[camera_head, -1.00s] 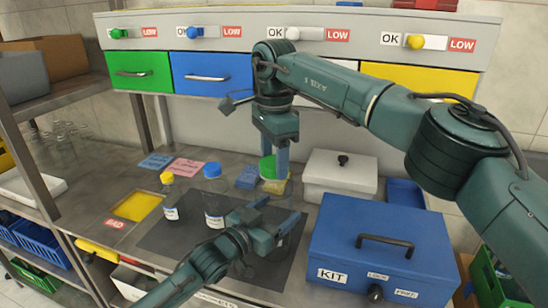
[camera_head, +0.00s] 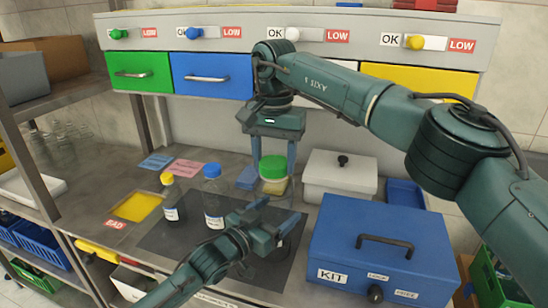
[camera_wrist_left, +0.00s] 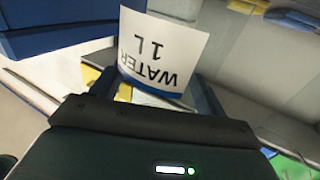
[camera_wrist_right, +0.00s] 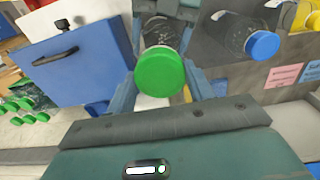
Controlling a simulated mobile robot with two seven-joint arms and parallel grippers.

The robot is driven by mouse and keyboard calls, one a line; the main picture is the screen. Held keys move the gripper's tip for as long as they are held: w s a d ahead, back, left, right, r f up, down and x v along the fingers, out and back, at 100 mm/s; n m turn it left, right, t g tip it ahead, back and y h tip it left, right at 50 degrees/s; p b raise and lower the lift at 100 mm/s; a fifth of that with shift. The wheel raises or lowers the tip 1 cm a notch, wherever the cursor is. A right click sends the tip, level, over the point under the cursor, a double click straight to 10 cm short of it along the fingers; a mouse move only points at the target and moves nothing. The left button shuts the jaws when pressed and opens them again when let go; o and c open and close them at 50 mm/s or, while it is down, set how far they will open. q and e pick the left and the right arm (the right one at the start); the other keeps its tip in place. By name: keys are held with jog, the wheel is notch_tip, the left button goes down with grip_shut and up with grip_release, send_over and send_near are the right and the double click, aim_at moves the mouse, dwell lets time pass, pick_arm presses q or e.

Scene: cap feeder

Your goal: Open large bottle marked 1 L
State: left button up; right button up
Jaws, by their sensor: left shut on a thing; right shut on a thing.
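The large bottle (camera_head: 275,187) with a green cap (camera_head: 273,164) stands upright on the dark mat. Its label reads "WATER 1 L" in the left wrist view (camera_wrist_left: 160,50). My left gripper (camera_head: 284,206) is shut on the bottle's body from the front left, hiding part of it. My right gripper (camera_head: 273,173) points down from above, shut on the green cap with one finger on each side. The cap also shows between the fingers in the right wrist view (camera_wrist_right: 160,74). It appears to sit on the bottle; I cannot tell how loose it is.
A blue-capped bottle (camera_head: 213,205) and a smaller yellow-capped bottle (camera_head: 170,200) stand to the left on the dark mat (camera_head: 180,243). The blue KIT box (camera_head: 340,250) is close on the right. A white lidded box (camera_head: 340,180) stands behind it. Coloured drawers (camera_head: 213,80) hang above.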

aim_at(274, 162)
jog(key=shift+r, duration=0.1)
jog(key=shift+r, duration=1)
jog(key=shift+r, duration=2)
pick_arm(q)
jog(key=o, duration=2)
